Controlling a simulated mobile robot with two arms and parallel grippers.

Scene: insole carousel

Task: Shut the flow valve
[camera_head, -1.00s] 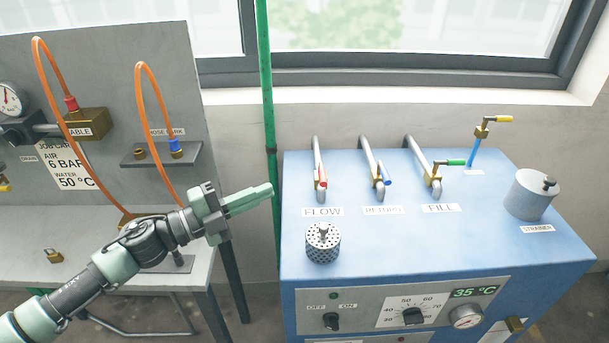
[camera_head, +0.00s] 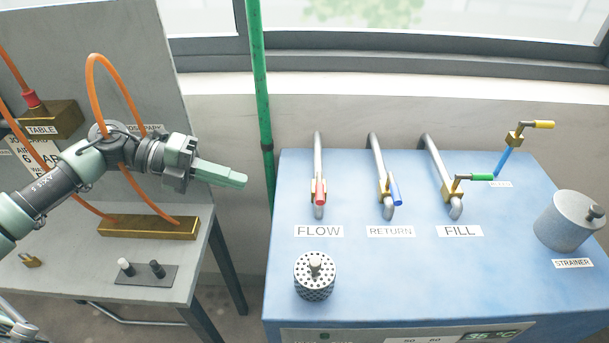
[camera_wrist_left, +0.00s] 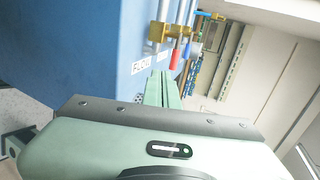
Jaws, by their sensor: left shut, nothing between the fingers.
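The flow valve (camera_head: 319,190) has a red handle on a brass body, on a grey pipe above the FLOW label (camera_head: 319,231) on the blue machine. The handle lies along the pipe, pointing toward the label. My left gripper (camera_head: 240,180) is shut and empty, left of the valve and apart from it, pointing right. In the left wrist view the shut fingers (camera_wrist_left: 162,88) point toward the machine's fittings, and the red handle (camera_wrist_left: 174,60) shows just beyond them. My right gripper is not in view.
The return valve (camera_head: 395,190) has a blue handle; the fill valve (camera_head: 475,177) has a green one set crosswise. A perforated cylinder (camera_head: 315,277) stands in front of the FLOW label. A green post (camera_head: 262,100) rises behind, between the bench (camera_head: 200,260) and the machine.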

